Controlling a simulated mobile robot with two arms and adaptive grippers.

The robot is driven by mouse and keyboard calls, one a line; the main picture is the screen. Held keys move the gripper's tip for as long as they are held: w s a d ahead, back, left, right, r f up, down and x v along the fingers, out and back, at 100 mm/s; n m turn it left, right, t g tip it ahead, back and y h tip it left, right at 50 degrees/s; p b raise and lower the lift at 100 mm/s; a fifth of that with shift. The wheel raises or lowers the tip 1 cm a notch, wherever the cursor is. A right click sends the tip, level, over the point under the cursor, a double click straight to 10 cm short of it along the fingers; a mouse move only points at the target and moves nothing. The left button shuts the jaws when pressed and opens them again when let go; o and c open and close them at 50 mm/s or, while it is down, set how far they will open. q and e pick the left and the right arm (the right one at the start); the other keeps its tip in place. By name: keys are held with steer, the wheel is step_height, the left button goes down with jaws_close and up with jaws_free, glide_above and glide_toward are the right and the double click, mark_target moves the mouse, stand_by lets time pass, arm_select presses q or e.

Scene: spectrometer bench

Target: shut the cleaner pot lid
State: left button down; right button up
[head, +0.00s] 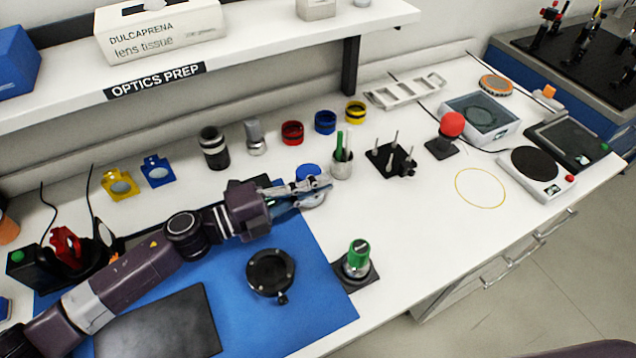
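A small pot with a white body (314,201) and a round blue lid (307,172) stands at the back right corner of the blue mat. I take it to be the cleaner pot. My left gripper (318,187) reaches in from the left, and its fingers lie across the front of the pot, just below the lid in the picture. The fingers hide much of the pot and its rim, so I cannot tell the lid's exact tilt or whether the fingers touch it. The finger gap is not clear. My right gripper is out of view.
A holder with green-handled tools (342,163) stands close behind the pot, to the right. A black round mount (270,272) and a green-topped post (357,258) stand in front. The blue mat (318,290) has bare room.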

arm_select(q)
steer(key=c, duration=2.2)
jaws_free()
steer(key=shift+o, duration=0.2)
steer(key=v, duration=1.2)
